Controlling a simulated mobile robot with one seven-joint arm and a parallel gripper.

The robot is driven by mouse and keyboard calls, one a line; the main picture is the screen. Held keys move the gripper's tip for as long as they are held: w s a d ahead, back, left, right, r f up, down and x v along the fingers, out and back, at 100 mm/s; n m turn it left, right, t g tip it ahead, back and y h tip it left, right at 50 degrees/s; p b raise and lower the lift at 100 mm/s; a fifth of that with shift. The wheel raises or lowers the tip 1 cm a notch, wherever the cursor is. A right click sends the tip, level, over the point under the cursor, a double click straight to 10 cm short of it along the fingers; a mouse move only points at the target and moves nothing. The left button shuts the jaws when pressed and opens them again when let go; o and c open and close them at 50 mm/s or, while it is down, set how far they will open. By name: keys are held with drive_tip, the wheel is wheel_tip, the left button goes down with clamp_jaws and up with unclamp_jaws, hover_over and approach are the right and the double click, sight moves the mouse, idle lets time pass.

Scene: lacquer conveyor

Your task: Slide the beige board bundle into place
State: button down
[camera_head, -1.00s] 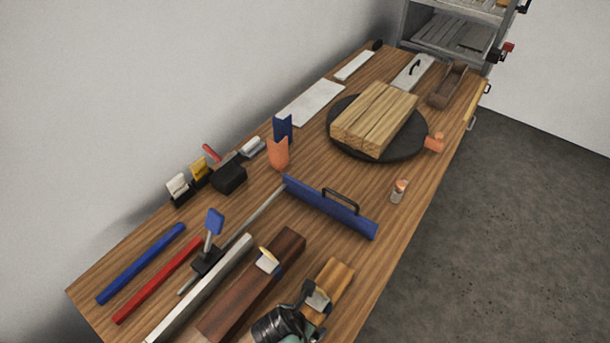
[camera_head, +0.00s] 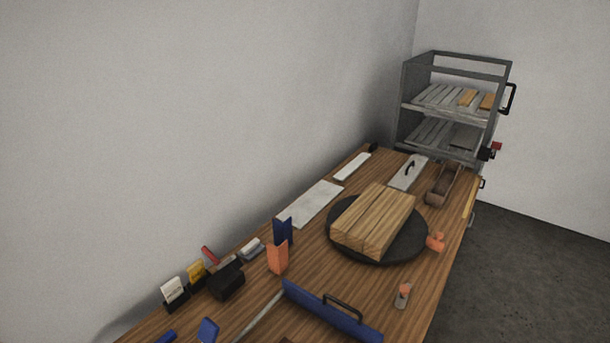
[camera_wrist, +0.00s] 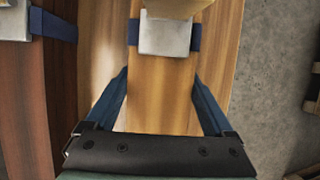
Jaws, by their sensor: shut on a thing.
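The beige board bundle (camera_wrist: 160,95) is a long tan wooden piece in the wrist view, with a dark blue strap and a pale metal plate (camera_wrist: 165,38) across it. A rounded beige knob (camera_wrist: 178,6) shows above the plate at the top edge. My gripper (camera_wrist: 161,75) has one blue finger on each side of the bundle and is shut on it. The bundle lies along the wooden bench, and its near end is hidden by my gripper. Neither the bundle nor my gripper shows in the head view.
A dark brown strapped bundle (camera_wrist: 22,90) lies to the left. A blue bar with a handle (camera_head: 330,313) crosses the bench farther on. Beyond it, stacked boards (camera_head: 375,218) rest on a black round plate (camera_head: 415,242). A grey rack (camera_head: 405,108) stands at the far end.

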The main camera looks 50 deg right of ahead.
drive_tip(key=shift+s+a+p, duration=0.15)
drive_tip(key=shift+a+p, duration=0.5)
drive_tip(key=shift+a, duration=1.55)
drive_tip(key=shift+s+a+p, duration=0.15)
drive_tip(key=shift+a+p, duration=0.45)
drive_tip(key=shift+a, duration=1.55)
drive_tip(key=shift+c, duration=0.2)
unclamp_jaws()
drive_tip(key=shift+o, duration=0.2)
drive_tip(key=shift+s, duration=0.15)
drive_tip(key=v, duration=1.3)
